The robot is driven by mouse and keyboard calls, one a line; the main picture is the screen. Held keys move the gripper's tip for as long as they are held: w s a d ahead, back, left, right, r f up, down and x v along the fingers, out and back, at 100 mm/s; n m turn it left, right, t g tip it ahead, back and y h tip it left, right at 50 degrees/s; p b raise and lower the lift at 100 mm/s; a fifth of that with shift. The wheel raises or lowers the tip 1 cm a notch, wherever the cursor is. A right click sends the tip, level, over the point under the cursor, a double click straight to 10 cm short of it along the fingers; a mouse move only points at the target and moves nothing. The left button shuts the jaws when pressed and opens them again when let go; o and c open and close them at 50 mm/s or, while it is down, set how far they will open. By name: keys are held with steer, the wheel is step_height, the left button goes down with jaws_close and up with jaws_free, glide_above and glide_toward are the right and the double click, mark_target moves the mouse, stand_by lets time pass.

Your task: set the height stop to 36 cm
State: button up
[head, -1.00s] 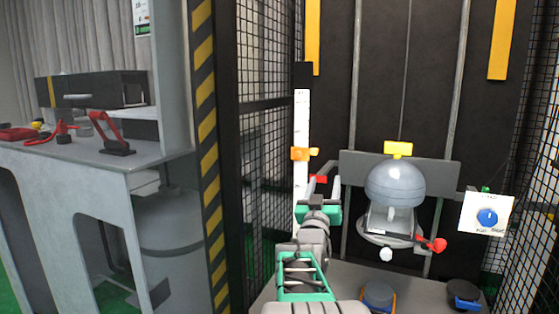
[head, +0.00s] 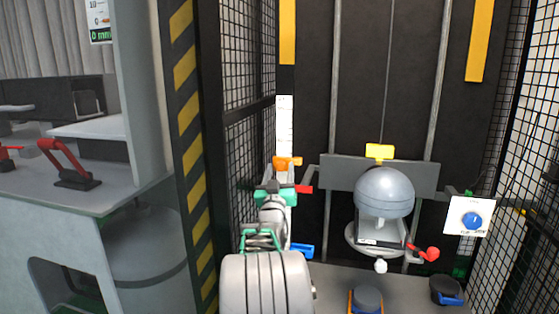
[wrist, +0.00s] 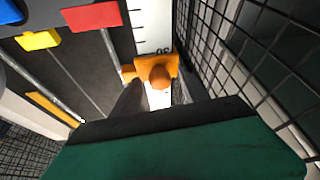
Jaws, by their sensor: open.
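The height stop is an orange slider (head: 287,163) with a rounded knob, on a white upright scale (head: 284,125) at the left of the drop tower. My gripper (head: 277,186) is just below and in front of the stop in the head view. In the wrist view the orange stop (wrist: 151,72) sits on the scale (wrist: 152,25), close to an upside-down printed 30. My gripper (wrist: 156,97) is open, its dark fingers on either side of the knob. Whether they touch it I cannot tell. The exact reading is not legible.
A grey dome (head: 384,192) hangs on the carriage, with a yellow block (head: 380,152) above it. A red tab (head: 304,188) is just right of my gripper. Wire mesh (head: 248,130) stands close on the left. A blue-knob panel (head: 469,217) is at right.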

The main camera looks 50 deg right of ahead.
steer(key=shift+w+d, duration=0.1)
steer(key=shift+d, duration=0.1)
steer(key=shift+c, duration=0.5)
jaws_close()
stand_by(0.8)
